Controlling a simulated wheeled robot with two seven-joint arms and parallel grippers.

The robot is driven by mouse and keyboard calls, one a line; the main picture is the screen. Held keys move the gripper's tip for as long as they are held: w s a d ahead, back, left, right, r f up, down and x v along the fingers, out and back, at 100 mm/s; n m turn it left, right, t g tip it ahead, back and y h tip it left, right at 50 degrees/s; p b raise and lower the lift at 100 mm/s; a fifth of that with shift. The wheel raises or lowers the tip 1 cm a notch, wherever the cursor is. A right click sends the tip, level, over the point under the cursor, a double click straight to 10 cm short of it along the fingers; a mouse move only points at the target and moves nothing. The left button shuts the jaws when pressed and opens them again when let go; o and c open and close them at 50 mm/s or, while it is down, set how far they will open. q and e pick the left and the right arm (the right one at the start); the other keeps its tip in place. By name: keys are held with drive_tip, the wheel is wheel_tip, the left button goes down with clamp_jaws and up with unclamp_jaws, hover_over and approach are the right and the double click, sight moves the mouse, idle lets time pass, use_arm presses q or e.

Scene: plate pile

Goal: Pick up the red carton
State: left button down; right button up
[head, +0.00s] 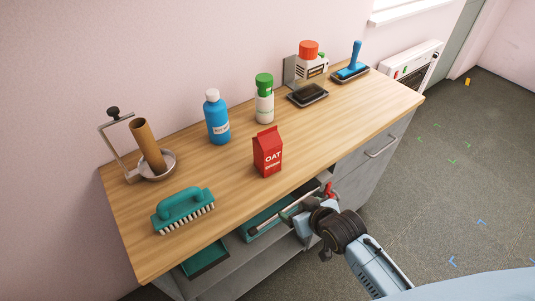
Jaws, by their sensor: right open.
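The red carton (267,153), labelled "OAT", stands upright on the wooden tabletop near its front edge. Its front and one side show. My right gripper (298,211) is open, in front of the table's front edge and below the tabletop, to the right of the carton and lower. It is apart from the carton, and its fingers show small against the shelf area. My left gripper is out of view.
On the wooden table (330,135) are a teal brush (182,209), a holder with a brown tube (148,146), a blue bottle (216,120), a green-capped bottle (264,103) and a dark tray (308,94). Teal bins (207,261) sit on the shelf below. Tabletop right of the carton is clear.

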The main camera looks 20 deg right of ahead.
sight(274, 149)
drive_tip(key=w+a+r+t+y, duration=0.1)
drive_tip(key=w+r+t, duration=0.1)
drive_tip(key=r, duration=0.6)
drive_tip(key=w+a+r+t+y, duration=0.1)
drive_tip(key=w+r+t, duration=0.15)
drive_tip(key=r, duration=0.55)
drive_tip(key=shift+n+g, duration=0.35)
drive_tip(key=shift+n, duration=0.05)
drive_tip(key=b+x, duration=0.1)
drive_tip(key=x, duration=0.6)
drive_tip(key=shift+a, duration=0.1)
drive_tip(key=shift+f+b+x, duration=0.15)
drive_tip(key=shift+b+x, duration=0.05)
drive_tip(key=shift+x, duration=1.25)
drive_tip(key=shift+f+b+x, duration=0.1)
drive_tip(key=shift+b+x, duration=0.1)
drive_tip(key=shift+x, duration=1.25)
drive_tip(key=shift+s, duration=0.1)
drive_tip(key=shift+c, duration=0.3)
drive_tip(key=c, duration=1)
